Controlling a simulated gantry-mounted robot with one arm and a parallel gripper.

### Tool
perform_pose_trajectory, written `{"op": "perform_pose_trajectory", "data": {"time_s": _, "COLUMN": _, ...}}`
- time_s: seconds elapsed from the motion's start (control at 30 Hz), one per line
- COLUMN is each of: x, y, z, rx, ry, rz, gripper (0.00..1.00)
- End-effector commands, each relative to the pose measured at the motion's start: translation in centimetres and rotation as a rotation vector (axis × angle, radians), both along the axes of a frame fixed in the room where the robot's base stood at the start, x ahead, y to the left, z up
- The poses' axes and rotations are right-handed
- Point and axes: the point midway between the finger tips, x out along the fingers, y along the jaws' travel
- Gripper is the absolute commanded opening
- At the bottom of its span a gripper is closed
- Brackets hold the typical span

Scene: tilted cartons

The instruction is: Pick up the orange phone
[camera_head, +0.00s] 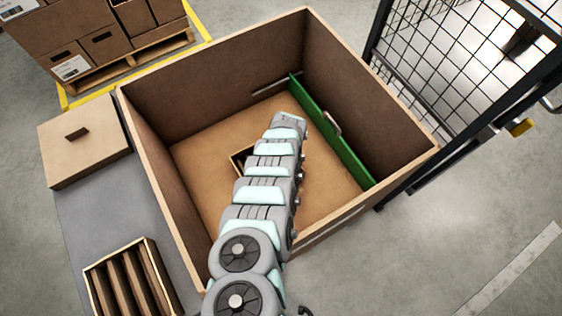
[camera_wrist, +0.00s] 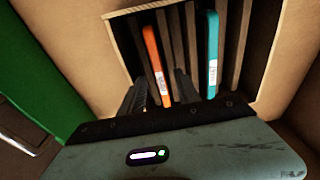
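The orange phone (camera_wrist: 155,65) stands on edge in a slot of a small divided carton (camera_wrist: 275,85), with a white label on its side. A teal phone (camera_wrist: 211,50) stands in another slot to its right. My gripper (camera_wrist: 160,86) reaches into the carton in the wrist view. Its dark fingers are apart, one on each side of the orange phone's lower part; I cannot tell whether they touch it. In the head view my arm hides the gripper and the phones, and only a corner of the small carton (camera_head: 240,160) shows.
The small carton is inside a large open brown box (camera_head: 200,70) with high walls. A green panel (camera_head: 325,130) with a handle lines its right side. A closed carton (camera_head: 85,150) and an empty-looking slotted carton (camera_head: 125,285) stand outside at left. A mesh fence (camera_head: 465,75) stands at right.

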Motion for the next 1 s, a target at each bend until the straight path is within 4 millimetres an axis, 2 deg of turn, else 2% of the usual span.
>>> {"op": "perform_pose_trajectory", "data": {"time_s": 0.03, "x": 0.3, "y": 0.0, "z": -1.5, "rx": -0.002, "ry": -0.005, "rz": -0.001, "gripper": 0.39}}
{"op": "perform_pose_trajectory", "data": {"time_s": 0.13, "x": 0.3, "y": 0.1, "z": -2.6, "rx": -0.001, "ry": -0.003, "rz": 0.0, "gripper": 0.39}}
{"op": "perform_pose_trajectory", "data": {"time_s": 0.43, "x": 0.4, "y": 0.2, "z": -2.5, "rx": 0.0, "ry": -0.001, "rz": -0.001, "gripper": 0.38}}
{"op": "perform_pose_trajectory", "data": {"time_s": 0.9, "x": 0.4, "y": 0.2, "z": -2.5, "rx": 0.0, "ry": -0.001, "rz": 0.0, "gripper": 0.0}}
{"op": "perform_pose_trajectory", "data": {"time_s": 1.0, "x": 0.4, "y": 0.2, "z": -2.5, "rx": 0.0, "ry": -0.001, "rz": 0.0, "gripper": 0.0}}
